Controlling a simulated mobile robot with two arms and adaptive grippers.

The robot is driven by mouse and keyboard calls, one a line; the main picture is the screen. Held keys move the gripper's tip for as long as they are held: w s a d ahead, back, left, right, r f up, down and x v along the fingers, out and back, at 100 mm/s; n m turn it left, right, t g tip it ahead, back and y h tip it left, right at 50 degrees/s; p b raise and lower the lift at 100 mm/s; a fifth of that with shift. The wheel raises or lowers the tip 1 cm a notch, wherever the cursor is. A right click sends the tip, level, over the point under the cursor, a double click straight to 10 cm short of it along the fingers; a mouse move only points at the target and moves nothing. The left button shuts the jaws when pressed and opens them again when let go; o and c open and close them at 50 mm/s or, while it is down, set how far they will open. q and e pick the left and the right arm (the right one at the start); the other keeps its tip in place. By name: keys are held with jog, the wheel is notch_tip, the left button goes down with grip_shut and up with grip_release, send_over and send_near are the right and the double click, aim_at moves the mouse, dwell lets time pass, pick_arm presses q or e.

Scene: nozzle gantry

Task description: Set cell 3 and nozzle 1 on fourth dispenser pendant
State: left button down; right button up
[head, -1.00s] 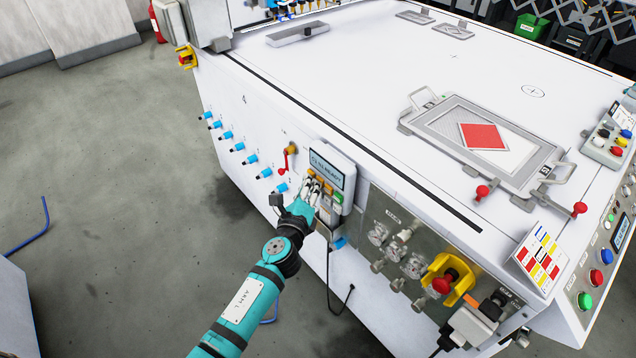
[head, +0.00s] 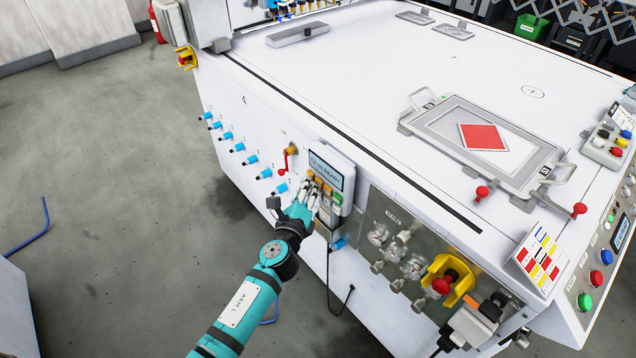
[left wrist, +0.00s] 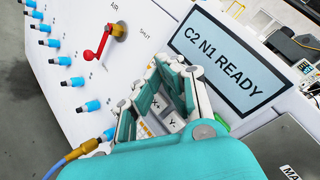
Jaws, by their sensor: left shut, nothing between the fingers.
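The dispenser pendant (head: 344,180) hangs on the near side wall of the white machine. Its grey display (left wrist: 232,65) reads "C2 N1 READY" in the left wrist view. Keys (left wrist: 168,122) marked X+ and Y- show between and below my fingers; the other keys are mostly hidden. In the head view a row of orange keys and a green key (head: 338,198) sit under the display. My left gripper (head: 313,192) is shut and empty, with its fingertips at the key area; it also shows in the left wrist view (left wrist: 178,92). I cannot tell whether it touches a key. My right gripper is out of view.
A red-handled air valve (head: 287,158) and several blue fittings (head: 238,147) are left of the pendant. A black cable hangs below. The floor at left is mostly clear.

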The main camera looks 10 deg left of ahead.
pick_arm(q)
jog(key=shift+s+a, duration=0.25)
jog(key=shift+s, duration=0.1)
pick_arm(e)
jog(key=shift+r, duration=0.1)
pick_arm(q)
jog(key=shift+s+a+p, duration=0.15)
jog(key=shift+s+a, duration=0.65)
jog(key=shift+s, duration=0.2)
jog(key=shift+s+a+p, duration=0.15)
jog(key=shift+s+a, duration=0.6)
jog(key=shift+s, duration=0.2)
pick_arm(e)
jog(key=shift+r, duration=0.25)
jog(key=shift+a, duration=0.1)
pick_arm(q)
jog(key=shift+s+a+r+b, duration=0.1)
jog(key=shift+s+a+b, duration=0.6)
jog(key=shift+b, duration=2.25)
jog(key=shift+s+a+b, duration=0.5)
jog(key=shift+s+b, duration=0.3)
jog(key=shift+b, duration=2.15)
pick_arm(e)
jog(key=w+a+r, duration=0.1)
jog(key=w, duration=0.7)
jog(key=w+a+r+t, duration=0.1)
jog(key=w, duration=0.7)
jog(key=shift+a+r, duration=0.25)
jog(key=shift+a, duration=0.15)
